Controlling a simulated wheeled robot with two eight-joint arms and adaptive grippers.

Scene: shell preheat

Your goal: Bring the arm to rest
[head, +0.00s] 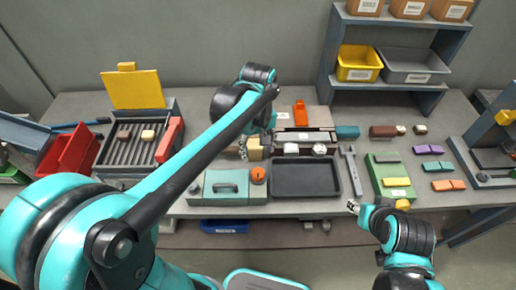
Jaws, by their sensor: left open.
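My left arm (190,150) reaches from the lower left across the workbench, with its wrist above the middle of the bench. My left gripper (243,149) is open, pointing down beside small tan blocks (254,153). The arm and wrist partly hide it, and I see nothing clearly held. My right arm (410,236) is folded at the lower right. My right gripper (352,206) is small in view at the bench's front edge, and its finger opening cannot be made out.
A grill-like box with a raised yellow lid (137,90) stands left. A teal case (226,186), a dark tray (305,179), a wrench (351,170) and a green board (382,172) line the front. A shelf (333,45) with bins stands behind. Bare bench shows at back centre-left.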

